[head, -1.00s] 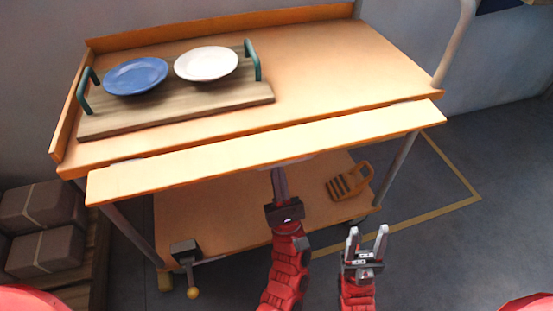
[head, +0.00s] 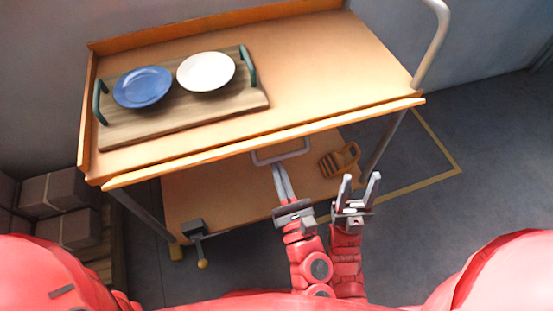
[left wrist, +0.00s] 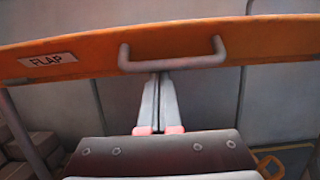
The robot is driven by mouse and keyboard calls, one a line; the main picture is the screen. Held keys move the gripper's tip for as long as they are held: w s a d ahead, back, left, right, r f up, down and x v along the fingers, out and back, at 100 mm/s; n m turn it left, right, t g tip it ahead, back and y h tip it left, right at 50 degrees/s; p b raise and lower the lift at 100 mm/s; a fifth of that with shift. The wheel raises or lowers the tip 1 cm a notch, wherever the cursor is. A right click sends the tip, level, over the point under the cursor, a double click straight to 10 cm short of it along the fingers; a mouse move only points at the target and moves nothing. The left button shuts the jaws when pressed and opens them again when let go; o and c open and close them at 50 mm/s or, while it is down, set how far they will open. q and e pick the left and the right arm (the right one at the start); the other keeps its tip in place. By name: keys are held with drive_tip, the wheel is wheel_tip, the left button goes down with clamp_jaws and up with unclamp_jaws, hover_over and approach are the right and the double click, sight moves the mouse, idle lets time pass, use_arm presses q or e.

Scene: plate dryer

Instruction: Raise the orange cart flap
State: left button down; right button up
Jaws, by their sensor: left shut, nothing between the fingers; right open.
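The orange cart flap (head: 200,154) runs along the cart's front edge and shows as a narrow strip, seen nearly edge-on. In the left wrist view the flap (left wrist: 270,40) faces me with its FLAP label (left wrist: 48,60) and a grey bar handle (left wrist: 195,62). The handle (head: 300,152) also shows below the flap in the head view. My left gripper (head: 278,166) is shut and empty, its fingertips at the handle's bar; I cannot tell whether they touch. My right gripper (head: 360,180) is open and empty, lower and to the right, apart from the flap.
A wooden tray (head: 215,114) with green handles holds a blue plate (head: 142,87) and a white plate (head: 206,71) on the cart top (head: 330,65). An orange slotted item (head: 338,161) lies on the lower shelf (head: 235,188). Brown boxes (head: 60,195) stand at left.

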sight(277, 159)
use_arm(q)
wheel_tip(277, 159, up, 2)
drive_tip(key=shift+s+r+p, duration=0.1)
drive_tip(key=shift+p, duration=0.3)
drive_tip(key=shift+r, duration=0.95)
drive_tip(key=shift+w+a+r, duration=0.2)
drive_tip(key=shift+w+r, duration=0.3)
drive_tip(key=shift+r, duration=0.4)
